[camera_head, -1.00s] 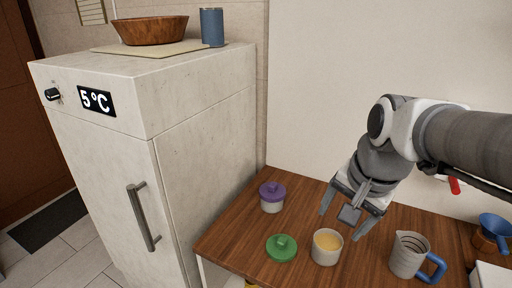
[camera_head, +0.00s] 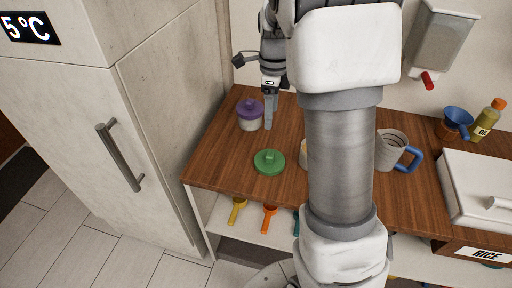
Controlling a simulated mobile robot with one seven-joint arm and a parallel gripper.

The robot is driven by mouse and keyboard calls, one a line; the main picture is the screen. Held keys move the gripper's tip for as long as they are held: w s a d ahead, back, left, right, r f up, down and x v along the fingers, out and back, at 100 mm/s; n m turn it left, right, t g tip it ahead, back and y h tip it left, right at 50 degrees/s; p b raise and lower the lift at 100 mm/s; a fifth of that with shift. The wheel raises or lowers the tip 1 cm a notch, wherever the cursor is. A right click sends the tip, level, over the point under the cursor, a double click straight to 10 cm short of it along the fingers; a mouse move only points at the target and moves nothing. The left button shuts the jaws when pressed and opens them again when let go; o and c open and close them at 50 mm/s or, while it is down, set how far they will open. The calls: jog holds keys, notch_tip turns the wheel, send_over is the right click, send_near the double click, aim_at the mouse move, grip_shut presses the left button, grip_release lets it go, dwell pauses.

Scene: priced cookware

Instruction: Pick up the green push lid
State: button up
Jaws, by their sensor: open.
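The green push lid (camera_head: 269,162) lies on the wooden counter (camera_head: 222,158) near its front edge, knob up, with nothing on it. My gripper (camera_head: 268,125) is above the counter behind the lid, pointing down, apart from it. It is open and seen edge-on, so one finger mostly hides the other. My arm crosses the middle of the picture and hides most of the cream-coloured cup (camera_head: 303,155) to the right of the lid.
A jar with a purple lid (camera_head: 250,108) stands close left of my gripper. A measuring jug (camera_head: 390,150) with a blue handle, a blue funnel (camera_head: 457,117), an oil bottle (camera_head: 488,120) and a rice box (camera_head: 485,190) are to the right. The tall fridge (camera_head: 150,110) borders the counter's left.

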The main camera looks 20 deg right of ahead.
jog(key=b, duration=0.2)
send_over(270, 154)
jog(key=f, duration=1.2)
jog(key=shift+s+a+f, duration=0.15)
jog(key=shift+s+a, duration=0.1)
jog(key=shift+s, duration=0.05)
jog(key=shift+w+d+f+b, duration=0.15)
jog(key=shift+f+b, duration=0.1)
jog(key=shift+f, duration=1.1)
jog(key=shift+w+d+f+b, duration=0.1)
jog(key=shift+w+f+b, duration=0.1)
jog(key=shift+f, duration=1.1)
grip_shut()
